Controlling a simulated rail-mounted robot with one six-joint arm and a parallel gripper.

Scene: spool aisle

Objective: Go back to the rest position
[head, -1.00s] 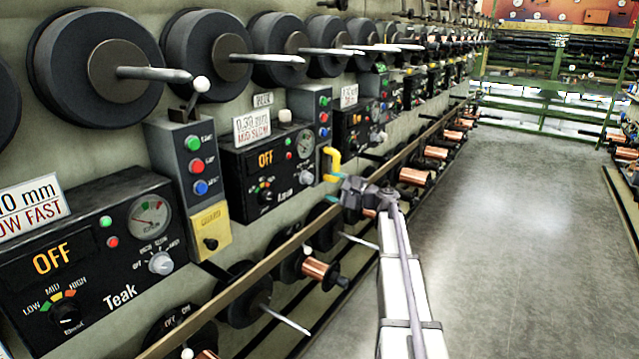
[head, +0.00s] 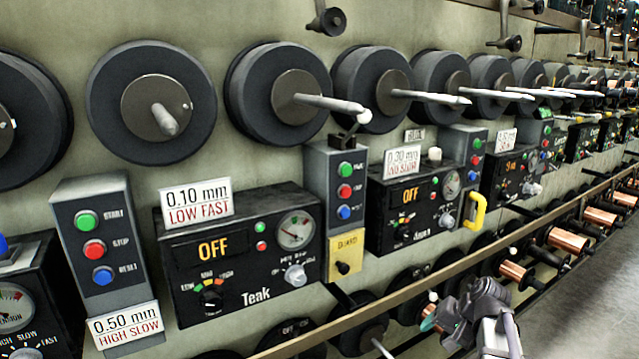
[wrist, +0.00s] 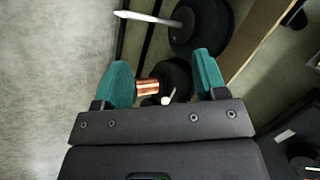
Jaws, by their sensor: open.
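My gripper (wrist: 160,82) is open in the wrist view, with a teal finger on each side. A copper spool (wrist: 147,88) shows between the fingers, beyond them; nothing looks gripped. In the head view my gripper (head: 438,318) is at the lower right, its teal tips partly hidden by my arm. It is below the yellow handle (head: 474,211) and apart from it, in front of the lower row of spools.
A wooden rail (head: 400,287) runs along the machines near my gripper. Copper spools (head: 516,271) and spindles stick out below it. Control boxes, including the Teak box (head: 240,258) reading OFF, and dark reels (head: 275,97) line the wall. Bare floor (head: 595,315) lies at right.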

